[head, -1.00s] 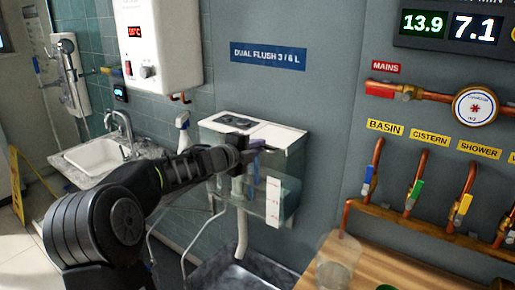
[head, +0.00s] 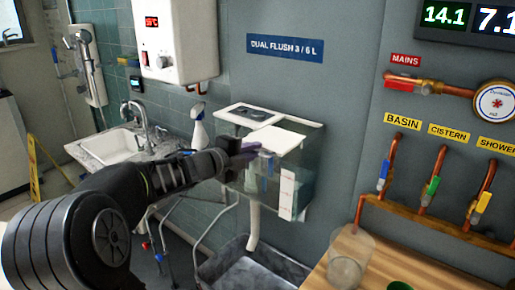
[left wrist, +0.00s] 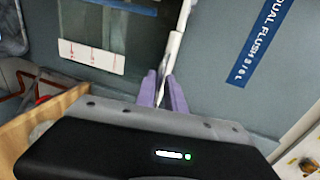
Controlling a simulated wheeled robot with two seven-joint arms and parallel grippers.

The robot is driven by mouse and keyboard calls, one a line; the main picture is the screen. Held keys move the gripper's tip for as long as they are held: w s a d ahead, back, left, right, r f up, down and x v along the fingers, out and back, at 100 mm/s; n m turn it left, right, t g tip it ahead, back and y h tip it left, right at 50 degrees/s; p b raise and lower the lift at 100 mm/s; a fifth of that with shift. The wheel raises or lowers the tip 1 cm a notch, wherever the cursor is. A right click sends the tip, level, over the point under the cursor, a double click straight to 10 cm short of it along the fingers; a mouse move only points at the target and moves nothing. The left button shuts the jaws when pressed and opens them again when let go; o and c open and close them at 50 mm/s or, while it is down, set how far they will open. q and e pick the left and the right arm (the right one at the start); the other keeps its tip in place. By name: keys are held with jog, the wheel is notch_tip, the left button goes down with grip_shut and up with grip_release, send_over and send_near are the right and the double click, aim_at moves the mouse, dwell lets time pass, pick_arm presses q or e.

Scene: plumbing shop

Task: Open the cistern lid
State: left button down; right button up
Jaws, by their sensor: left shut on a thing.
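The cistern (head: 306,180) is a clear-walled tank with a white top on the grey wall in the head view. Its white lid panel (head: 274,139) lies over the right part of the top, next to the dual flush button plate (head: 250,113). My left gripper (head: 254,154) is at the tank's front edge, its purple fingers at the lid. In the left wrist view the fingers (left wrist: 164,92) are shut on the thin white lid edge (left wrist: 173,50). How far the lid stands off the tank is hard to tell. My right gripper is not in view.
A white heater (head: 175,40) hangs above a sink (head: 110,148) and spray bottle (head: 197,125) at left. Copper pipes with coloured valves (head: 430,190) run along the right wall. A wooden bench (head: 385,265) bears a clear beaker (head: 351,255). A grey tub (head: 250,270) stands below the cistern.

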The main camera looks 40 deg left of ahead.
pick_arm(q)
jog(key=shift+f, duration=0.4)
jog(key=c, duration=1.6)
grip_release()
jog(key=shift+o, duration=0.2)
jog(key=shift+w, duration=0.1)
jog(key=shift+r, duration=0.2)
jog(key=v, duration=0.7)
jog(key=shift+s, duration=0.4)
